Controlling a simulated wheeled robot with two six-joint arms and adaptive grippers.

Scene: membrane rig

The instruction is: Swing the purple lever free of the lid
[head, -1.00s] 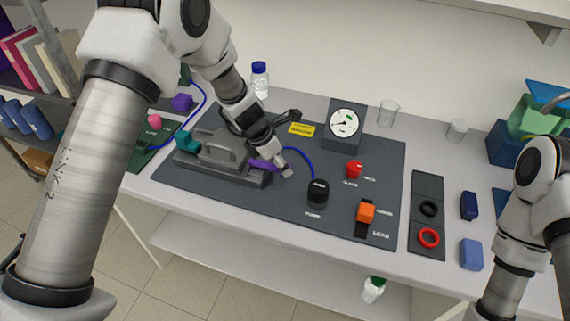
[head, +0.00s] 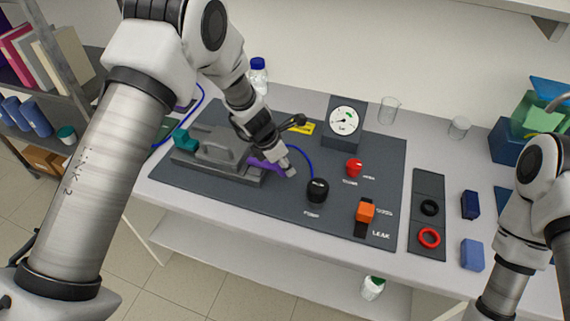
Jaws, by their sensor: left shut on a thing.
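The purple lever (head: 264,164) sticks out from the right end of the grey lid (head: 212,148), which has a raised handle and lies on the dark mat. My left gripper (head: 287,169) is shut on the purple lever near its outer end, and its fingers hide part of it. A teal lever (head: 183,140) sits at the lid's left end. My right arm stands at the right edge of the view, but its gripper is out of view.
On the dark mat (head: 250,205) are a black pump knob (head: 317,190), a red knob (head: 353,168), an orange leak slider (head: 365,212) and a gauge (head: 344,121). A blue tube (head: 307,162) runs close to my left gripper.

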